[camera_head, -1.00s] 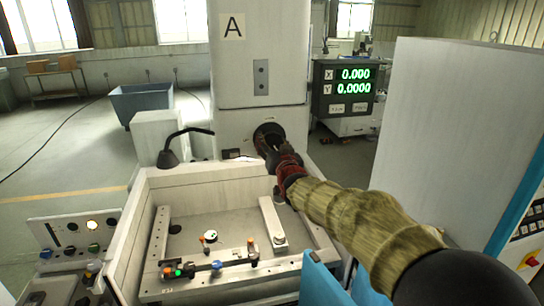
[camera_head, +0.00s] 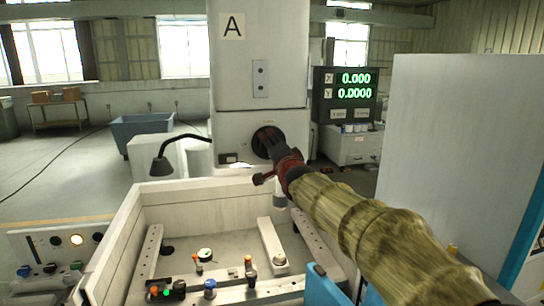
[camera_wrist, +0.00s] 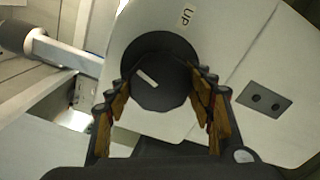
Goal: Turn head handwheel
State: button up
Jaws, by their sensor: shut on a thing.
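The head handwheel (camera_head: 260,139) is a dark round knob on the front of the white machine head, under the letter A. In the wrist view the black handwheel (camera_wrist: 160,88) fills the space between my two fingers, with a white index mark on its face pointing up-left and a label "UP" above it. My gripper (camera_head: 271,142) is shut on the handwheel, and its orange-brown finger pads press at both sides in the wrist view. The gripper's dark red body hides part of the wheel in the head view.
The open work tank (camera_head: 140,226) with clamps and small knobs lies below the head. A black bent lamp (camera_head: 162,164) stands at its left. A readout (camera_head: 347,95) shows X 0.000 and Y 0.0000. A large white cabinet (camera_head: 450,150) is close on the right.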

jog(key=shift+f+m+b, duration=0.1)
jog(key=shift+m+b, duration=0.6)
jog(key=shift+m, duration=0.1)
jog(key=o, duration=1.2)
jog(key=shift+c, duration=0.2)
jog(key=v, duration=1.2)
